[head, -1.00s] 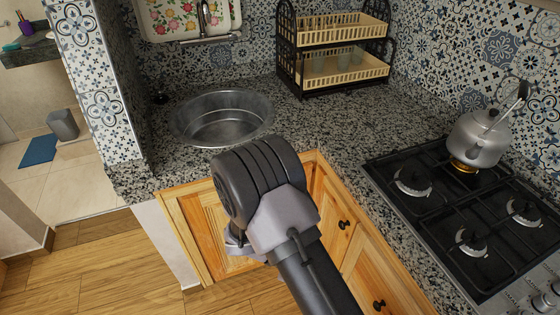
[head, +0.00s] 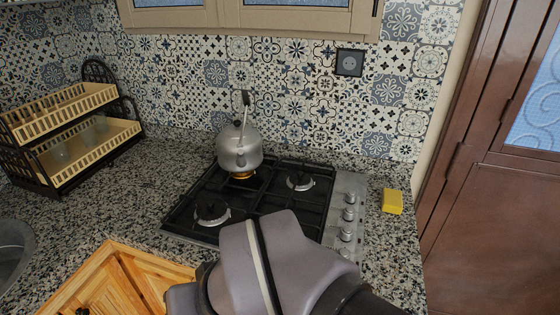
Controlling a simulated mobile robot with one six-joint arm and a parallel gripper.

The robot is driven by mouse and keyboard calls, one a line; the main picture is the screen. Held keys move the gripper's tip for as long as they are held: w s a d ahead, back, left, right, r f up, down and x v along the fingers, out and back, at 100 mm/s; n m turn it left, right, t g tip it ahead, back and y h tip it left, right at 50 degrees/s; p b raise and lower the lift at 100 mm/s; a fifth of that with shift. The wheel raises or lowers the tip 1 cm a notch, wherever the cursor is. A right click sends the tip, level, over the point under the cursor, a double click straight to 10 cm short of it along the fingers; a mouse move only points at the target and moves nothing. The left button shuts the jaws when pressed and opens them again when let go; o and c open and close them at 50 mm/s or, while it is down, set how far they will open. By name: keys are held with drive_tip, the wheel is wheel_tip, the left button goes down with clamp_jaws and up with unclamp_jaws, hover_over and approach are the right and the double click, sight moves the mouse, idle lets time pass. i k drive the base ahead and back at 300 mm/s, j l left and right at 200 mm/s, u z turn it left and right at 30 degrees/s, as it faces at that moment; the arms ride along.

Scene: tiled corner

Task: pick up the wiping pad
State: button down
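A small yellow block (head: 392,201), which looks like the wiping pad, lies on the granite counter (head: 386,240) to the right of the stove in the head view. It lies close to the counter's right end. My arm fills the lower middle of the view, in front of the stove and left of the yellow block. My gripper's fingers do not show, so I cannot see whether they are open or shut. Nothing touches the yellow block.
A gas stove (head: 262,203) with knobs on its right side carries a metal kettle (head: 239,148) at the back. A two-tier dish rack (head: 72,128) stands at the left, above the sink edge (head: 14,250). A brown door (head: 500,230) is at the right.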

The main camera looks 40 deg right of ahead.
sight(392, 202)
drive_tip(key=z, duration=2.3)
